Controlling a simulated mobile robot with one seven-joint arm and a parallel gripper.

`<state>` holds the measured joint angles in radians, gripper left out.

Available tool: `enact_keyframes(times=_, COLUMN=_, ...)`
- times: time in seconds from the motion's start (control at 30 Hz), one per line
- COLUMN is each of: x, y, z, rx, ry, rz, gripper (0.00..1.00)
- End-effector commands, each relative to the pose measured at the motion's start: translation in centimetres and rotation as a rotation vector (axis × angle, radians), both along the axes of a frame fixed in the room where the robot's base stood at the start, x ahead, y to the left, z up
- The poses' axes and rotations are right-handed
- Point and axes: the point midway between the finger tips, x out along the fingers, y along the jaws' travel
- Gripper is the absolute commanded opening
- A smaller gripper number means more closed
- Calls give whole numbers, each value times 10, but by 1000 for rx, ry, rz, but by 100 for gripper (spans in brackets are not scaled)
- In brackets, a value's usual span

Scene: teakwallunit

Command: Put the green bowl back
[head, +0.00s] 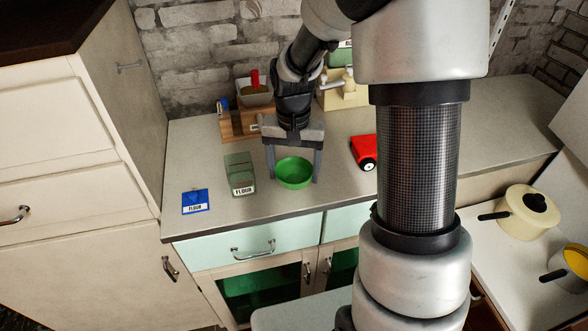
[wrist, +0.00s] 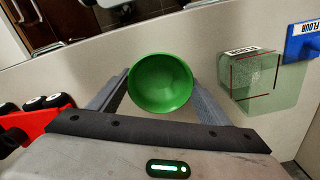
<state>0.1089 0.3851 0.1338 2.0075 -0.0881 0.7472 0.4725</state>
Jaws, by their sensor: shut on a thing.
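The green bowl (head: 294,174) is upright between the two fingers of my gripper (head: 293,168), over the grey counter near its front edge. In the wrist view the round bowl (wrist: 161,84) shows its empty inside. The gripper fingers (wrist: 161,92) flank it at left and right, shut on its sides. I cannot tell whether the bowl's base touches the counter.
A red toy car (head: 364,152) stands to the right. Behind are a wooden board (head: 237,125) and a bowl (head: 254,92). My arm hides part of the counter.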

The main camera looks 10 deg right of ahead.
Motion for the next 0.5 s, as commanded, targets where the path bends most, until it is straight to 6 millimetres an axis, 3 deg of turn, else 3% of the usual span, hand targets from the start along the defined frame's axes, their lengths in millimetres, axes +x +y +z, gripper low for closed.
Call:
enact_keyframes(times=0.03, x=0, y=0, z=-3, rx=0, ry=0, rz=0, gripper=44)
enact_keyframes(times=0.07, x=0, y=0, z=-3, rx=0, ry=0, rz=0, gripper=73)
enact_keyframes(times=0.17, x=0, y=0, z=-2, rx=0, ry=1, rz=0, gripper=90)
enact_keyframes(times=0.5, x=0, y=0, z=2, rx=0, ry=0, rz=0, gripper=90)
